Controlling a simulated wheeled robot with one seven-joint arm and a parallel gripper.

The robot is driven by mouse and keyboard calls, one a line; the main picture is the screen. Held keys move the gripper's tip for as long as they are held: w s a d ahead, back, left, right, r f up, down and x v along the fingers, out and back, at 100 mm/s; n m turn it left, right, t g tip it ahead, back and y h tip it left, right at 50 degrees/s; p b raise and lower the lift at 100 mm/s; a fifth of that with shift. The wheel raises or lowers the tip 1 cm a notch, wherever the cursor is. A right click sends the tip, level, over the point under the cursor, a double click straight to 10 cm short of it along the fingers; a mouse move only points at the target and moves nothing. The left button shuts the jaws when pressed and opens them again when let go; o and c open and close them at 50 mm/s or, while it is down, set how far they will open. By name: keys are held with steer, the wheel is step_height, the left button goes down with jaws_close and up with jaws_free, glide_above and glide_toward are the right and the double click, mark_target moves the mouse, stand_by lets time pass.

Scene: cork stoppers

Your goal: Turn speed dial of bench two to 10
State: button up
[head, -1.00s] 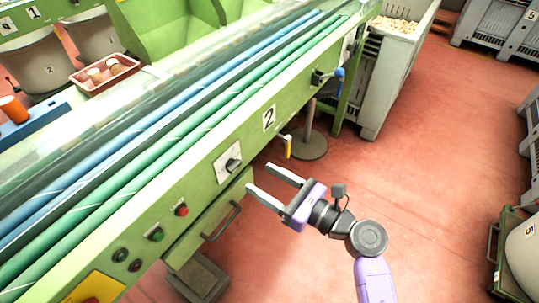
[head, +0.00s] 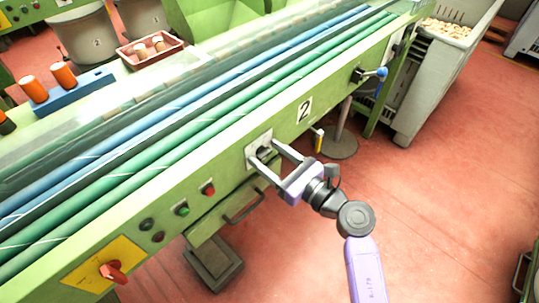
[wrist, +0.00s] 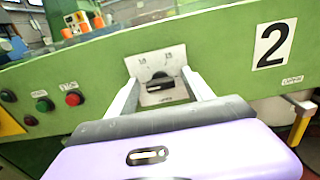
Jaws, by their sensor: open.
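Bench two is the green bench (head: 330,93) marked with a black "2" on a white plate. Its speed dial (wrist: 158,82) is a dark knob on a pale square plate (wrist: 172,60) on the green front panel. In the head view the dial (head: 264,152) is partly hidden by my fingers. My gripper (head: 268,155) is open, its two fingers pointing at the plate, one to each side of the knob. In the wrist view the fingers (wrist: 159,92) frame the knob from below. I cannot tell whether they touch it. The scale figures are too small to read.
Left of the dial are a red button (head: 208,189), a green button (head: 182,209) and a red switch on a yellow plate (head: 113,271). A drawer handle (head: 244,206) sits below. A blue-knobbed lever (head: 375,73) is at right. Red floor (head: 430,200) is clear.

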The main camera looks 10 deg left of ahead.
jaws_close()
steer(key=shift+r+m+p, duration=0.1)
steer(key=shift+m+p, duration=0.2)
steer(key=shift+p, duration=0.15)
steer(key=shift+r+m+p, duration=0.1)
steer(key=shift+m+p, duration=0.4)
steer(key=shift+p, duration=0.15)
steer(key=m+p, duration=0.3)
steer(key=shift+w+m, duration=0.1)
steer(key=shift+m, duration=0.2)
steer(key=m+p, duration=0.3)
steer(key=m, duration=0.1)
steer(key=shift+d, duration=0.1)
steer(key=shift+f+m+p, duration=0.35)
steer(key=shift+m+p, duration=0.65)
steer(key=shift+m, duration=0.3)
